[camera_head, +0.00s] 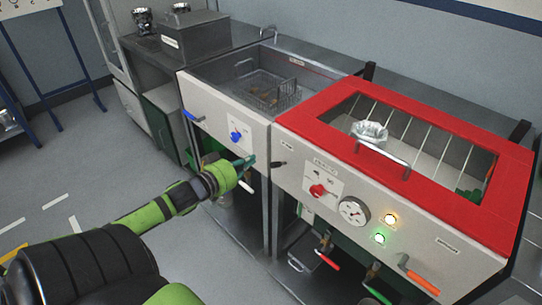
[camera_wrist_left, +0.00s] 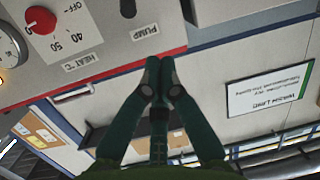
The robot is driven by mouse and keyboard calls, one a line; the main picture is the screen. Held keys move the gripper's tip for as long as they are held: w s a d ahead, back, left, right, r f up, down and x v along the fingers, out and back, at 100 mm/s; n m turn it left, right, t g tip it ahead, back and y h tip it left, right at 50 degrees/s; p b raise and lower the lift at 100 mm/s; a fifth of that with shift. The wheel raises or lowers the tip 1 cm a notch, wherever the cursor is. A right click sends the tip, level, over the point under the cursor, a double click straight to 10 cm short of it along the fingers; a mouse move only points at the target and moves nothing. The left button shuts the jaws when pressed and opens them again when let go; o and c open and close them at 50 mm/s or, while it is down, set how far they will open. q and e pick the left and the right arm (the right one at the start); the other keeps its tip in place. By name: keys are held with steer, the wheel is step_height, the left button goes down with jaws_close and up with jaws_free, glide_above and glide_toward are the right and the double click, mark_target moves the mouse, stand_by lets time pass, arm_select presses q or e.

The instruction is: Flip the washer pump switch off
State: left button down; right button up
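The washer (camera_head: 400,215) is the grey housing with a red-framed window lid. The pump switch (camera_head: 279,164) is a small dark lever at the left end of its front panel. In the left wrist view a dark part, probably this switch (camera_wrist_left: 128,8), shows at the top edge beside the PUMP label (camera_wrist_left: 145,32); whether it is on or off I cannot tell. My left gripper (camera_head: 248,161) is just left of the switch, in front of the neighbouring sink unit. In the left wrist view its fingertips (camera_wrist_left: 160,72) are together with nothing between them. My right gripper is not in view.
A red heat knob (camera_head: 317,190), a gauge (camera_head: 354,211) and two lit lamps (camera_head: 385,227) sit right of the switch. A sink (camera_head: 225,70) with a wire basket (camera_head: 270,93) and blue knob (camera_head: 235,136) stands left. An orange-handled valve (camera_head: 418,279) projects at the lower right.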

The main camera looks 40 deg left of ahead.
arm_select(q)
steer(key=shift+w+d+r, duration=0.1)
steer(key=shift+d+r, duration=0.1)
steer(key=shift+r, duration=0.3)
steer(key=shift+w+d+r, duration=0.1)
steer(key=shift+d+r, duration=0.1)
steer(key=shift+r, duration=0.25)
glide_above(278, 165)
steer(key=a, duration=0.3)
steer(key=shift+w+d+f, duration=0.1)
steer(key=shift+w+f, duration=0.05)
steer(key=shift+f, duration=0.3)
steer(key=shift+w+d+f, duration=0.1)
steer(key=shift+w+f, duration=0.05)
steer(key=shift+f, duration=0.25)
steer(key=shift+w+d+f, duration=0.1)
steer(key=shift+w+f, duration=0.05)
steer(key=shift+f, duration=0.2)
steer(key=shift+s+d+f, duration=0.15)
steer(key=shift+s+f, duration=0.35)
steer(key=shift+f, duration=0.25)
steer(key=shift+s+d+f, duration=0.15)
steer(key=shift+s+f, duration=0.35)
steer(key=shift+f, duration=0.2)
